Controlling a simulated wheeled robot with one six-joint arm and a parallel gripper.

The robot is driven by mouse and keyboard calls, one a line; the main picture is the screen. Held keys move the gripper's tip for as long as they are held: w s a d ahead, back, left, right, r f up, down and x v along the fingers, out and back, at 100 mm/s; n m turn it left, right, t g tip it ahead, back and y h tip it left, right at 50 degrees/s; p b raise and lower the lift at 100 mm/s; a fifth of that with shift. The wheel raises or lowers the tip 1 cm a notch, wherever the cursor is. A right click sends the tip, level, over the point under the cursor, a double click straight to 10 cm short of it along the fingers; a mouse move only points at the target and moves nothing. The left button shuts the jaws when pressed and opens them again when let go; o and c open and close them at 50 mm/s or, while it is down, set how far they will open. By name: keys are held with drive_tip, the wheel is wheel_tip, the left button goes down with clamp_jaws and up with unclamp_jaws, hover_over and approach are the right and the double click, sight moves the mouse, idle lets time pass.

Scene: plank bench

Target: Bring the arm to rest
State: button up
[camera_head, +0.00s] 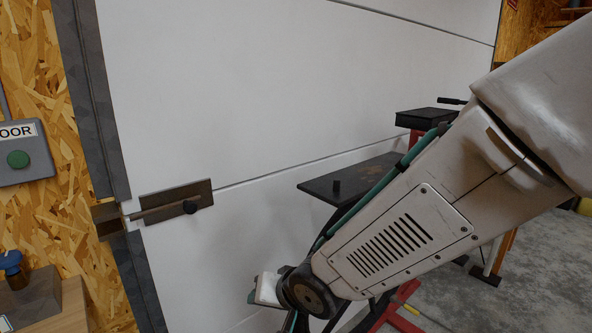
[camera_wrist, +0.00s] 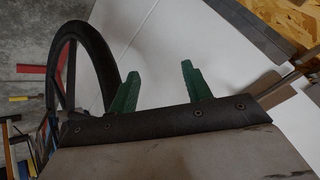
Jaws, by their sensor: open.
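My gripper (camera_wrist: 157,88) shows in the wrist view as two green fingers standing apart, with nothing between them. A white door panel lies behind the fingers in that view. In the head view my pale arm reaches down from the upper right to the lower middle, in front of the large white door (camera_head: 300,90). The gripper's fingers are mostly hidden below the arm's end joint there.
A dark latch (camera_head: 175,202) sits at the door's left edge. A black plate (camera_head: 335,185) and a red stand (camera_head: 405,318) are behind my arm. A black wheel (camera_wrist: 92,62) is left of the fingers.

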drive_tip(key=s+d+r+n+g+h, duration=0.1)
drive_tip(key=d+h, duration=0.1)
drive_tip(key=d, duration=0.4)
drive_tip(key=s+d+r+g+h, duration=0.1)
drive_tip(key=s+d+h, duration=0.1)
drive_tip(key=d, duration=0.3)
drive_tip(key=s+d+r+g, duration=0.1)
drive_tip(key=s+d+r, duration=0.4)
drive_tip(key=s+d, duration=0.3)
drive_tip(key=s+d+r+m+g+h, duration=0.1)
drive_tip(key=s+d+r+g, duration=0.1)
drive_tip(key=s+d+r, duration=0.3)
drive_tip(key=s+d, duration=0.3)
drive_tip(key=d, duration=0.4)
drive_tip(key=shift+s+d+r+m+h, duration=0.3)
drive_tip(key=shift+s+d+r, duration=0.05)
drive_tip(key=shift+s+r, duration=0.05)
